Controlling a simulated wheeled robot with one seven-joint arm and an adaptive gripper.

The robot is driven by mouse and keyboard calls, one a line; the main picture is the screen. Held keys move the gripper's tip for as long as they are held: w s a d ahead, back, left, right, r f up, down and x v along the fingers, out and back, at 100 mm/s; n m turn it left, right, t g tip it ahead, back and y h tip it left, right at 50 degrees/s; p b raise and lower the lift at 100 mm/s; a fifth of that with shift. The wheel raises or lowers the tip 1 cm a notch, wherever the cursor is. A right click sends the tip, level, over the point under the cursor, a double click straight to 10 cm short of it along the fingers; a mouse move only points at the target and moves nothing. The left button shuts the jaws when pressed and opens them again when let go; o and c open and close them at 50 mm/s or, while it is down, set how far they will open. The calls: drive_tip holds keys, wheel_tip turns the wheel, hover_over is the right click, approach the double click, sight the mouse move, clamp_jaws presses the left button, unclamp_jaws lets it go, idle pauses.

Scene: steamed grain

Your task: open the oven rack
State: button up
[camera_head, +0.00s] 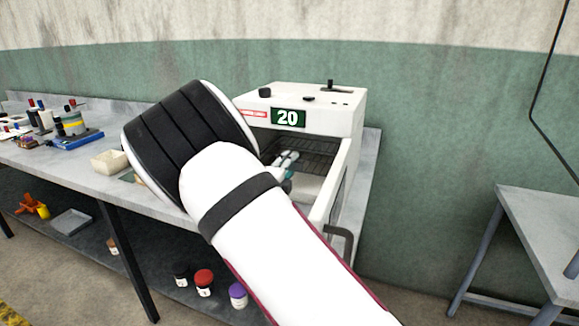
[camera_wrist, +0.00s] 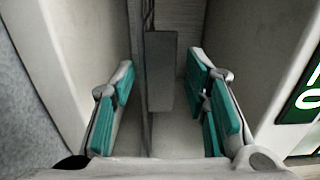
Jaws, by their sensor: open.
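The white oven (camera_head: 350,118) stands on the bench with a green "20" display, and its front is open. The dark wire oven rack (camera_head: 318,150) shows inside the chamber. My gripper (camera_head: 287,160) is at the oven opening, in front of the rack, partly hidden by my arm. In the wrist view my gripper (camera_wrist: 160,75) is open, with teal pads on both sides. A grey flat block and a thin bar (camera_wrist: 160,70) lie between the fingers, apart from the pads. I cannot tell whether they belong to the rack.
Pale oven walls (camera_wrist: 75,65) flank the fingers closely in the wrist view. A tan box (camera_head: 108,162) and several bottles stand on the bench left of the oven. Jars (camera_head: 204,280) stand on the shelf below. A second table (camera_head: 545,225) is at right.

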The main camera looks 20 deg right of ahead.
drive_tip(key=shift+w+d, duration=0.3)
drive_tip(key=shift+w, duration=0.15)
drive_tip(key=shift+r, duration=0.1)
clamp_jaws()
drive_tip(key=p+v, duration=0.3)
drive_tip(key=v, duration=1.4)
drive_tip(key=shift+r+p, duration=0.2)
drive_tip(key=shift+p, duration=0.1)
drive_tip(key=shift+c, duration=0.6)
unclamp_jaws()
drive_tip(key=shift+o, duration=0.6)
drive_tip(key=shift+f, duration=0.1)
drive_tip(key=shift+a, duration=0.1)
